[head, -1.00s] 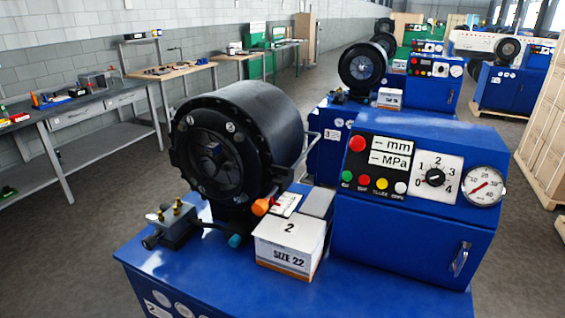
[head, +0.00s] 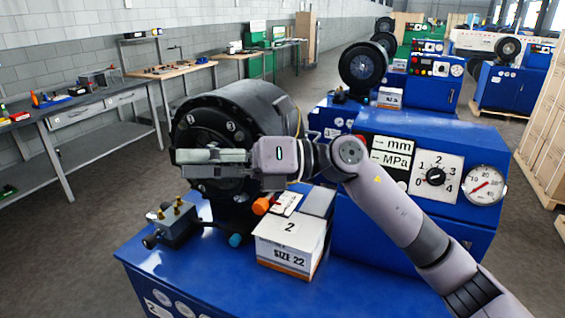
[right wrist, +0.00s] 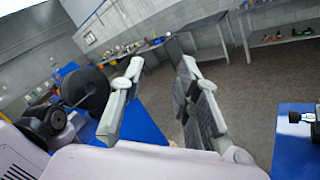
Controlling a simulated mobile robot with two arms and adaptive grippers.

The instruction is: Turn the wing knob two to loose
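The nearest blue crimper (head: 180,262) carries a black round head (head: 255,108), and the box in front of it is marked 2. I cannot tell for sure which part is the wing knob. An orange-handled part (head: 262,205) shows below the head, and a teal knob (head: 236,240) below that. My right gripper (head: 180,163) reaches across the head's face from the right and hides its middle. Its two fingers stand apart with nothing between them in the right wrist view (right wrist: 156,60). My left gripper is not in view.
A white box marked SIZE 22 (head: 288,248) and a small metal block with brass fittings (head: 176,222) stand on the crimper's top. The control panel with a numbered dial (head: 435,177) and gauge (head: 486,185) is at right. More crimpers stand behind; a workbench (head: 75,110) is left.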

